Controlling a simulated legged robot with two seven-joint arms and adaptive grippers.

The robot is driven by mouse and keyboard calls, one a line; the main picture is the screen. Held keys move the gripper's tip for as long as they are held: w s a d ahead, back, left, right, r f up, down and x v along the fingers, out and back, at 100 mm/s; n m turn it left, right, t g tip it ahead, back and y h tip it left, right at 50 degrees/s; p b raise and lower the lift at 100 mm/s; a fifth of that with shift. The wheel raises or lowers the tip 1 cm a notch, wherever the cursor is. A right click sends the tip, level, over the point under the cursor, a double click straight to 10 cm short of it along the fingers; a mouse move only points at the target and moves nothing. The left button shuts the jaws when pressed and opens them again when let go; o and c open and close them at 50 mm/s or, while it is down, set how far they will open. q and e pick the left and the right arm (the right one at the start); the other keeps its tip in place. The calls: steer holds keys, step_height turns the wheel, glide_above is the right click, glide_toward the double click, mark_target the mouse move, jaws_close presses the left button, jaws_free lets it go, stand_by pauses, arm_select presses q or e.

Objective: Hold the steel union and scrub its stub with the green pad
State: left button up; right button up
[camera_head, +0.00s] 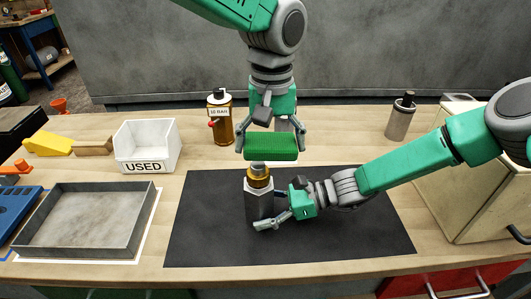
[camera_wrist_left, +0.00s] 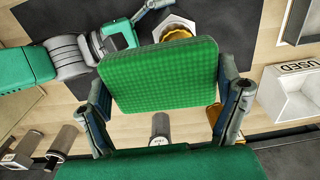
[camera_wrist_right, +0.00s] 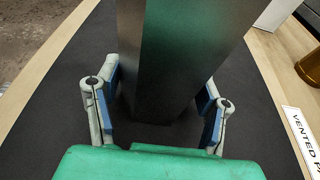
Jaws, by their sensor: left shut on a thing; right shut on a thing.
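The steel union (camera_head: 256,205) stands upright on the dark mat, with a gold-coloured stub (camera_head: 259,172) on top. My right gripper (camera_head: 272,208) is shut around its body, low down. In the right wrist view the union's dark faces (camera_wrist_right: 175,60) rise between the fingers. My left gripper (camera_head: 270,148) is shut on the green pad (camera_head: 270,152), holding it flat by its two ends just above the stub. I cannot tell whether pad and stub touch.
A gold bottle (camera_head: 220,120) stands behind the mat (camera_head: 210,225). A white USED bin (camera_head: 147,150) and a grey metal tray (camera_head: 85,240) are at left. A grey canister (camera_head: 400,118) and a cream box (camera_head: 480,195) are at right. The mat's left part is clear.

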arm_select(q)
steer(key=shift+a+r, duration=0.15)
steer(key=shift+r, duration=2.45)
arm_select(e)
steer(key=shift+a, duration=0.15)
steer(key=o, duration=1.1)
steer(key=v, duration=1.1)
steer(key=shift+d, duration=0.35)
steer(key=shift+d+r, duration=0.1)
steer(key=shift+d, duration=0.15)
arm_select(q)
steer(key=shift+r, duration=0.1)
arm_select(e)
steer(key=shift+r, duration=0.15)
